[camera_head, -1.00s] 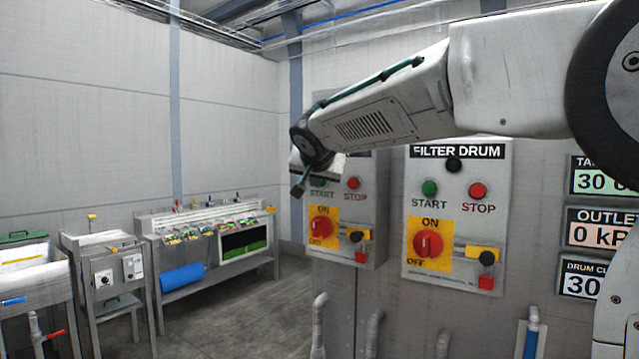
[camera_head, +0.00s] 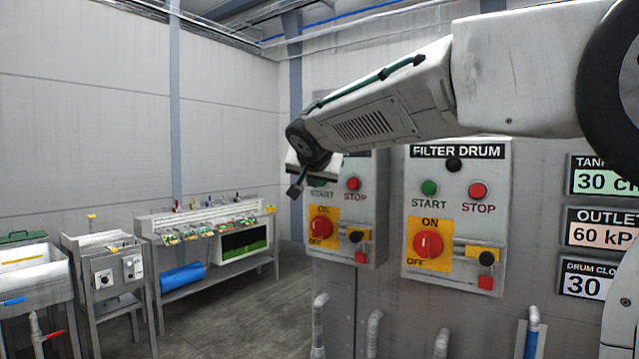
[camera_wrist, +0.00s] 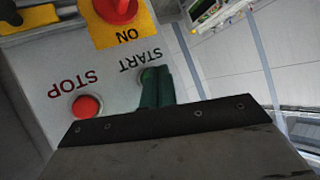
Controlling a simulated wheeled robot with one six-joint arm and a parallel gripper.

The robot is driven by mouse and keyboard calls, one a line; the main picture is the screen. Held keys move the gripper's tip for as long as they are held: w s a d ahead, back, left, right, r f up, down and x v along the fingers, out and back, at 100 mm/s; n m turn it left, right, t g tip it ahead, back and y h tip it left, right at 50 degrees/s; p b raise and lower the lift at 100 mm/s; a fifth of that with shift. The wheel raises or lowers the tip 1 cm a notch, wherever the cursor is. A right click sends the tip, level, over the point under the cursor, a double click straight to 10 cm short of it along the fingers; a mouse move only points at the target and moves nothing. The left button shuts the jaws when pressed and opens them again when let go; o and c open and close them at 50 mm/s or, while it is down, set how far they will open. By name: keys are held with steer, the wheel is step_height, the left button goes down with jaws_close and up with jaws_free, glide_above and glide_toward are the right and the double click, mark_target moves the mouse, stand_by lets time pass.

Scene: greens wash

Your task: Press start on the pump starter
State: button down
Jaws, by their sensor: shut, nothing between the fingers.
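The left starter panel (camera_head: 375,205) is on the grey wall, its top label hidden behind my arm. It has a green START button (camera_head: 318,183), partly covered by my gripper, and a red STOP button (camera_head: 353,184), also seen in the wrist view (camera_wrist: 87,107). Below is a red ON/OFF switch (camera_head: 321,228) on yellow. My gripper (camera_head: 297,190) is shut and empty in front of START. In the wrist view its green fingertips (camera_wrist: 157,86) lie over the START button, hiding most of it; I cannot tell whether they touch.
The FILTER DRUM panel (camera_head: 456,220) with its own buttons is to the right. Right of it, a display (camera_head: 600,232) reads OUTLET 60 kP, cut off at the edge. Pipes (camera_head: 374,332) stand below the panels. Benches (camera_head: 215,245) stand at the left, with bare floor between.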

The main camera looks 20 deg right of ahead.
steer(key=shift+a, duration=0.15)
steer(key=s+a, duration=0.1)
steer(key=a, duration=0.1)
steer(key=s+a, duration=0.2)
stand_by(0.5)
stand_by(0.7)
steer(key=s+d+f+n+g+y, duration=0.1)
steer(key=s+f+n+g, duration=0.1)
steer(key=s+f, duration=0.6)
steer(key=s+d+f+n+g+y, duration=0.1)
steer(key=s+f+g, duration=0.4)
steer(key=s, duration=1.3)
steer(key=s+d+f+n+g+y, duration=0.2)
steer(key=s+f+n+g, duration=0.1)
steer(key=s+f, duration=1)
steer(key=shift+s+g, duration=0.3)
steer(key=shift+s, duration=0.25)
steer(key=shift+d+f, duration=0.1)
